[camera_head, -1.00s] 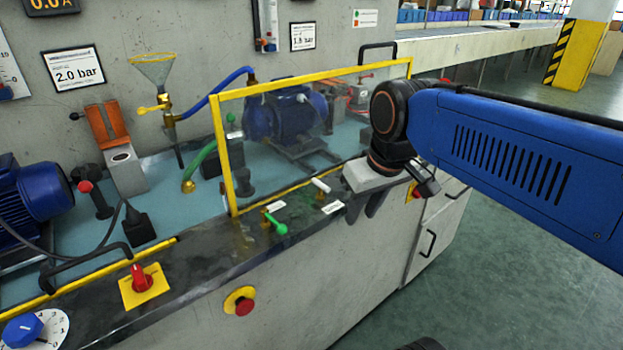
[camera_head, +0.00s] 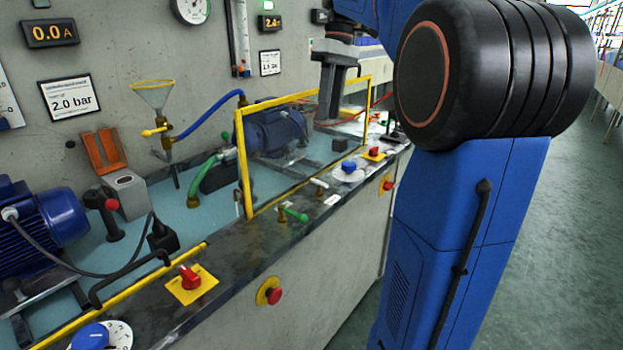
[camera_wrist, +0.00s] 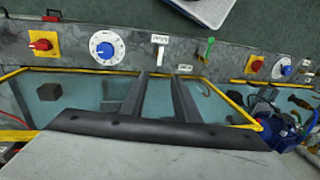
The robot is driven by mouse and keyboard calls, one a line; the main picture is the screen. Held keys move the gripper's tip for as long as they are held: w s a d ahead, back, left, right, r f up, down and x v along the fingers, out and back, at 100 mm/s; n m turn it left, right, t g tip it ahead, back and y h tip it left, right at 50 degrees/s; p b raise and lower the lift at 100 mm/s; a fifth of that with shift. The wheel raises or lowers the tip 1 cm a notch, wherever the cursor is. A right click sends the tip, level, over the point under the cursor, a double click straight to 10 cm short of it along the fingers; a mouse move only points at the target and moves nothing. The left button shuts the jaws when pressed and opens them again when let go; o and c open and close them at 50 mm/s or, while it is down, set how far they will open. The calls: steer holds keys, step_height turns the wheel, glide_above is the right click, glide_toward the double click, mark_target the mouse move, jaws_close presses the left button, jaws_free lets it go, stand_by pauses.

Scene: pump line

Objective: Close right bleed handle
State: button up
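Two small lever handles sit on the dark front ledge by the yellow-framed clear guard. The green handle (camera_head: 294,214) is on the left and the white handle (camera_head: 317,183) is right of it, each near a white label. The wrist view shows the same green handle (camera_wrist: 207,48) and white handle (camera_wrist: 161,50), with the picture turned round. My gripper (camera_head: 329,118) is raised, fingers down, beyond the white handle and apart from both handles. In the wrist view my gripper's fingers (camera_wrist: 160,76) stand apart with nothing between them.
The yellow-framed guard (camera_head: 242,165) rises behind the handles. A blue dial (camera_head: 348,167) and red switch (camera_head: 374,153) lie right of them on the ledge. A red switch (camera_head: 190,277) and red stop button (camera_head: 273,295) are to the left. The floor at right is open.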

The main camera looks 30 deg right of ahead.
mark_target(319, 183)
steer(key=a+f, duration=0.1)
steer(key=f, duration=0.4)
steer(key=a+f, duration=0.1)
steer(key=f, duration=0.5)
steer(key=s+a+f, duration=0.1)
steer(key=f, duration=0.4)
steer(key=shift+f, duration=0.25)
jaws_close()
